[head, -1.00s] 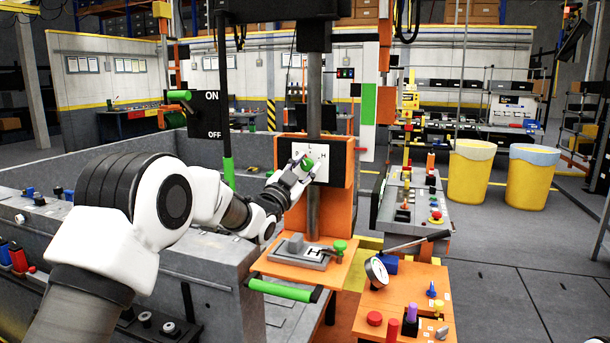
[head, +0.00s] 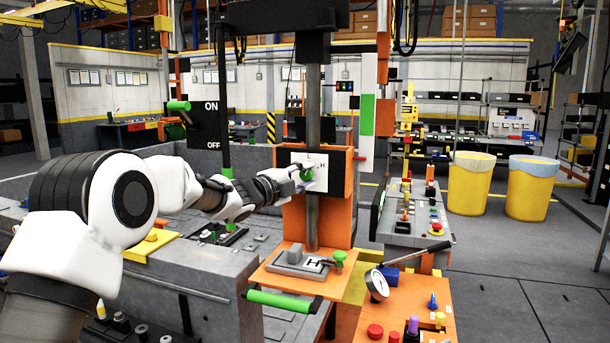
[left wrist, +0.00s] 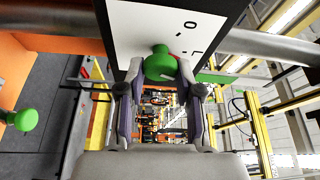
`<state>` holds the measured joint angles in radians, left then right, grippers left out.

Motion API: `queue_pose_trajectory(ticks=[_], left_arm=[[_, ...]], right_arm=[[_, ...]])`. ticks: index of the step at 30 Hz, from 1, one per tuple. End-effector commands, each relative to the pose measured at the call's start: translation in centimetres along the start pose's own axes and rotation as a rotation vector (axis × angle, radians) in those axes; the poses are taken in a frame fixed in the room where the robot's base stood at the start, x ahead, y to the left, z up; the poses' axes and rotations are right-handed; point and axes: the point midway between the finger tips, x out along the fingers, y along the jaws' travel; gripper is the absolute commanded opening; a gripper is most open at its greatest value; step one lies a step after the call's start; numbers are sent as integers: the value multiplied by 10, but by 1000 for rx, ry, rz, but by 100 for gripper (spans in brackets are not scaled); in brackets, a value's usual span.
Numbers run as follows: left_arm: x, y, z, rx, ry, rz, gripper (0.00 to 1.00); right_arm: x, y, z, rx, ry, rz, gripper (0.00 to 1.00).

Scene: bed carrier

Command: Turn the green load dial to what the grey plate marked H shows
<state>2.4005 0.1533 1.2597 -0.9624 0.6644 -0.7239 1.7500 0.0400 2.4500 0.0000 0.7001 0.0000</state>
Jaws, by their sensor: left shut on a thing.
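The green load dial (head: 306,173) is on a white face plate (head: 290,158) with small letters and marks, on the orange press frame. My left gripper (head: 302,178) is at the dial, shut on it; in the left wrist view the fingers (left wrist: 160,82) are on either side of the green dial (left wrist: 160,63). The face letters are partly covered in the head view, and the dial's exact setting cannot be read. The grey plate marked H (head: 285,267) lies on the orange shelf below, its black H facing up. My right gripper is not in view.
A green-knobbed lever (head: 339,257) stands beside the grey plate. A green bar handle (head: 283,301) sticks out below the shelf. An orange bench with a gauge (head: 377,284) and coloured buttons is at lower right. An ON/OFF panel (head: 210,125) stands left of the press.

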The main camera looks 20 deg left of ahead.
Motion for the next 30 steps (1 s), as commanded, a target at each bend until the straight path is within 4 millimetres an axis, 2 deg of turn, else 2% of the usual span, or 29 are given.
queue_pose_trajectory(ticks=[1, 16, 30], left_arm=[[0, -5, 2, 38, -4, 12, 0], [0, -5, 1, 441, -4, 181, 0], [0, -2, 1, 597, -5, 247, 0]], right_arm=[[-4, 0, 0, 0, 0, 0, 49], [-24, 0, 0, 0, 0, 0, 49], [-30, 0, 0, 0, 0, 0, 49]])
